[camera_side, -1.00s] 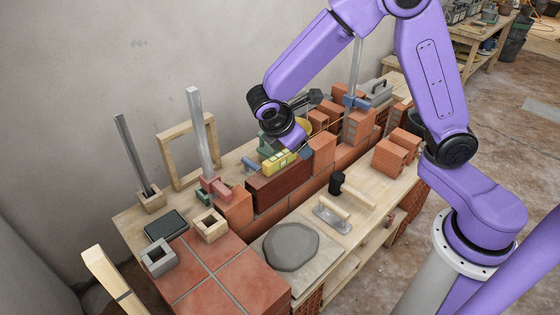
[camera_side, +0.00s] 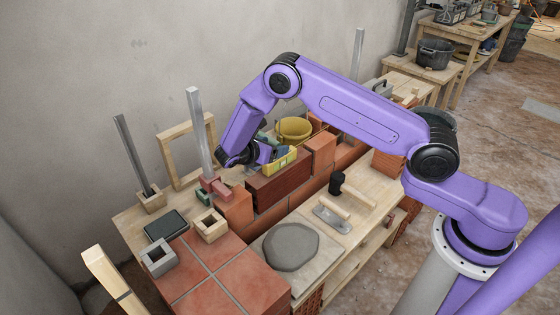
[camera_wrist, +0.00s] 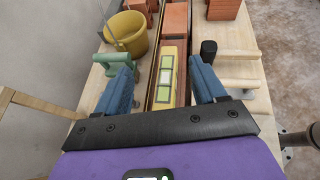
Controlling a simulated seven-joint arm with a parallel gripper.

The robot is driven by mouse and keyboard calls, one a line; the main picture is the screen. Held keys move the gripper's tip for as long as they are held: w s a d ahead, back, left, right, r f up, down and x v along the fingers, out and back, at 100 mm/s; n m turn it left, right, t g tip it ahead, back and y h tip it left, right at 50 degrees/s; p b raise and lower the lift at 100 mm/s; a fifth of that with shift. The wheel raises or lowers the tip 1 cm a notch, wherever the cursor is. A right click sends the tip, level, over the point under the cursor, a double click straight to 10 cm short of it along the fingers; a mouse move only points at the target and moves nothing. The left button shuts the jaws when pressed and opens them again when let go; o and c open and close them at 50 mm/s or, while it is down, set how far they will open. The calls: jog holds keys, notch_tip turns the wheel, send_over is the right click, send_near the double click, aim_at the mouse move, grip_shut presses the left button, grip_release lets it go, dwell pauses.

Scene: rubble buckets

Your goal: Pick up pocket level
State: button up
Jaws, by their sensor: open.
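The yellow pocket level (camera_side: 281,161) lies on top of the dark red brick (camera_side: 279,181) at the near end of the brick wall. In the wrist view the level (camera_wrist: 166,77) runs lengthwise between the blue fingers, with pale vial windows on its top. My gripper (camera_wrist: 160,68) is open, with one finger on each side of the level and gaps between. In the side view my gripper (camera_side: 270,152) is low, just behind and left of the level, partly hidden by the wrist. Nothing is held.
A yellow bucket (camera_wrist: 127,32) and a green tool (camera_wrist: 107,66) stand left of the wall in the wrist view. A metal post (camera_side: 199,135) with a red clamp stands left of the wall in the side view.

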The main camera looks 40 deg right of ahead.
aim_at(280, 161)
jog(key=shift+f, duration=0.5)
notch_tip(280, 161, down, 3)
jog(key=shift+f, duration=0.2)
jog(key=shift+x, duration=1.15)
jog(key=shift+d, duration=0.35)
jog(key=c, duration=1.3)
